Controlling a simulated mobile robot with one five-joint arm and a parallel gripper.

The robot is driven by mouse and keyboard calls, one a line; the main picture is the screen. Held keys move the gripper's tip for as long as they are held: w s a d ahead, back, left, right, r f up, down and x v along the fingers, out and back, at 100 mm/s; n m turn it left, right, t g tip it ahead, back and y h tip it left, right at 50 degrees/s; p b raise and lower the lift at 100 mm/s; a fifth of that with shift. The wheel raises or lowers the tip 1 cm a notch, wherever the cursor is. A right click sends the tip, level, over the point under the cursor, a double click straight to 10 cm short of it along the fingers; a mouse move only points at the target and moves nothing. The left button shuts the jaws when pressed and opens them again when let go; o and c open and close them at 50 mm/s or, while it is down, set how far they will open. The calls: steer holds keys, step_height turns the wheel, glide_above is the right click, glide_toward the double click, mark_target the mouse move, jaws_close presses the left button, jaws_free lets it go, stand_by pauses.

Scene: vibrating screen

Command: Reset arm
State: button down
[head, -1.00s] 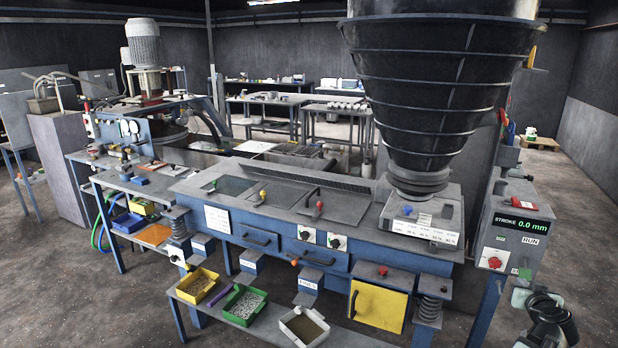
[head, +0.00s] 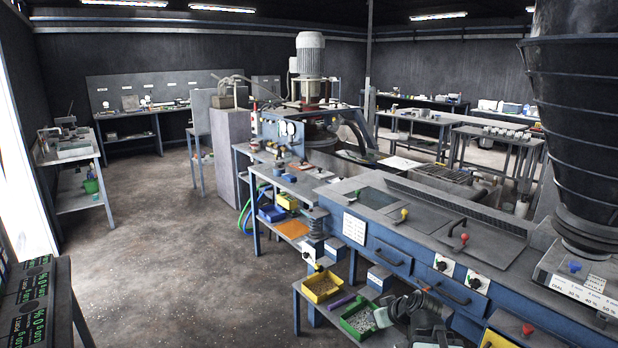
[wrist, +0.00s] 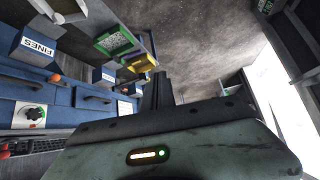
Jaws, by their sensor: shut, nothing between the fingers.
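My gripper shows in the wrist view (wrist: 158,92) as dark fingers closed together beyond my grey-green wrist housing, with nothing between them. In the head view my folded arm is at the bottom right of centre, in front of the screening machine (head: 375,240); its fingertips are not clear there. The machine is a long blue bench with a grey top, drawer handles and coloured knobs.
A dark hopper (head: 585,130) stands at the right. A side table (head: 78,152) and a back bench (head: 130,118) stand at the left. Open concrete floor (head: 150,240) lies between them and the machine.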

steer(key=s+a+f+g, duration=0.3)
steer(key=s+a+f, duration=0.1)
steer(key=a, duration=0.5)
steer(key=s+d+f+m+g+h, duration=0.1)
steer(key=s+d+m+g, duration=0.1)
steer(key=s, duration=0.3)
steer(key=s+d+f+m+g+h, duration=0.1)
steer(key=s+d+m+g+h, duration=0.1)
steer(key=s, duration=0.3)
steer(key=shift+f+g, duration=0.25)
steer(key=shift+g, duration=0.15)
